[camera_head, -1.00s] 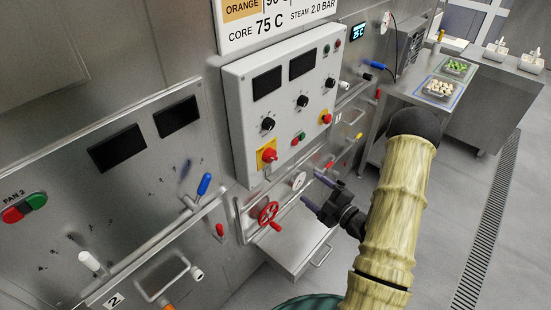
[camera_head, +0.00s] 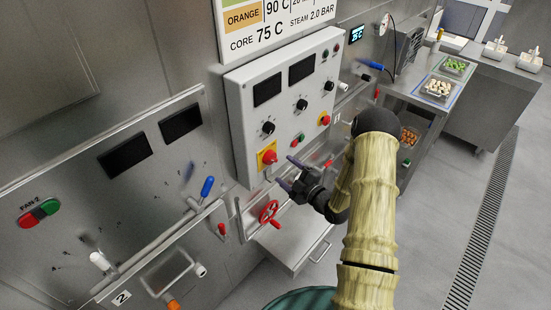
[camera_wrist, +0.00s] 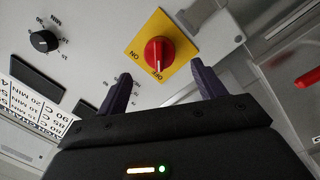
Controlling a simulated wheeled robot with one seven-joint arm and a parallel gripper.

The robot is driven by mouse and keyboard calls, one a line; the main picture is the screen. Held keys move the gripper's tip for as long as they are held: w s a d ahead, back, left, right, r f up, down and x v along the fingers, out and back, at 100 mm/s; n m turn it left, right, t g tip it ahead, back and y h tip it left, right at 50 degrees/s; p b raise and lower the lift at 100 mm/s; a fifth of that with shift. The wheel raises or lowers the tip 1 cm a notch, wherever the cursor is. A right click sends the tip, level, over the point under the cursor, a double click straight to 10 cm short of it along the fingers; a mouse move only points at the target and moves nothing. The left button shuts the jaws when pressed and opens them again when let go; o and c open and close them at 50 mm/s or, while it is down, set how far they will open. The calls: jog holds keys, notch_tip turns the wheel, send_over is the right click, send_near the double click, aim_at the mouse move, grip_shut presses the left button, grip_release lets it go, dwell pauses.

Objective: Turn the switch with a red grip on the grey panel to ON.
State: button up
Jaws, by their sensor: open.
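The switch with a red grip (camera_head: 269,157) sits on a yellow plate at the lower left of the grey panel (camera_head: 246,130). In the wrist view the red grip (camera_wrist: 159,52) is near the top middle, with ON printed left of it and OFF below; its ridge appears to point at OFF. My gripper (camera_head: 286,172) is open and empty, just right of and below the switch in the head view. In the wrist view my gripper's fingertips (camera_wrist: 160,76) are spread below the grip and appear apart from it.
A red handwheel (camera_head: 269,212) is below the panel, and a blue-handled lever (camera_head: 207,188) is to the left.

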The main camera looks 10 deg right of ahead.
aim_at(274, 161)
jog(key=p+x, duration=0.2)
jog(key=x, duration=0.4)
jog(key=shift+w, duration=0.1)
jog(key=c, duration=1)
jog(key=shift+o, duration=0.2)
